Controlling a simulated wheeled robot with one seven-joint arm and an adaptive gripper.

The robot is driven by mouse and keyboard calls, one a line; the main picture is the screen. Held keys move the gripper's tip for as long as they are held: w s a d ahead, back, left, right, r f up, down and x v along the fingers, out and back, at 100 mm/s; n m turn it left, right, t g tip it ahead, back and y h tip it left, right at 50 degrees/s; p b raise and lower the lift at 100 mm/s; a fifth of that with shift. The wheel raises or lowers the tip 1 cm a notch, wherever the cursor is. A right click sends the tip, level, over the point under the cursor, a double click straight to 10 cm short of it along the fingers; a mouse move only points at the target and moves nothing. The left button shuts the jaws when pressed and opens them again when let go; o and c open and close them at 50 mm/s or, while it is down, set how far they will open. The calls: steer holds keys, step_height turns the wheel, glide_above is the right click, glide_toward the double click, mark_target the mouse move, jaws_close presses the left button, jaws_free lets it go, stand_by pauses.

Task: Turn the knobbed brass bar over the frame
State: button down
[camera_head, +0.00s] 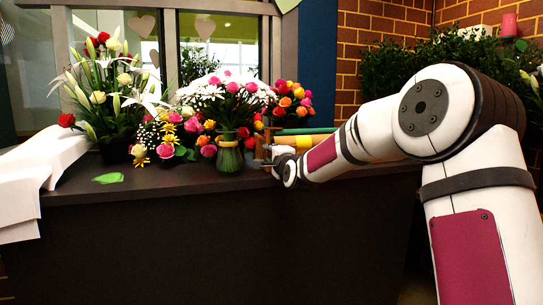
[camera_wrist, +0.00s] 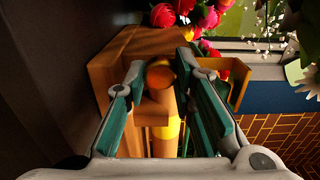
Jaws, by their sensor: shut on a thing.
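In the wrist view, the round orange-brown knob of the brass bar (camera_wrist: 160,75) sits between the two fingertips of my gripper (camera_wrist: 161,63). My gripper is shut on it. The rest of the bar is mostly hidden by the fingers. The wooden frame (camera_wrist: 109,67) surrounds this spot, with an upright side to the left of the fingers. In the head view, my gripper (camera_head: 276,160) is at the frame (camera_head: 261,150) on the counter's right part. There the bar is too small to make out, and my arm hides part of the frame.
Yellow (camera_head: 303,141) and green rolls lie behind my wrist. A green glass vase (camera_head: 229,158) stands close left of the frame. Flower bunches (camera_head: 110,85) crowd the counter's back. A green leaf-like piece (camera_head: 108,178) and white paper (camera_head: 42,165) lie left. The counter front is mostly clear.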

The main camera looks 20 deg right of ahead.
steer(key=c, duration=1.3)
jaws_free()
steer(key=shift+c, duration=0.2)
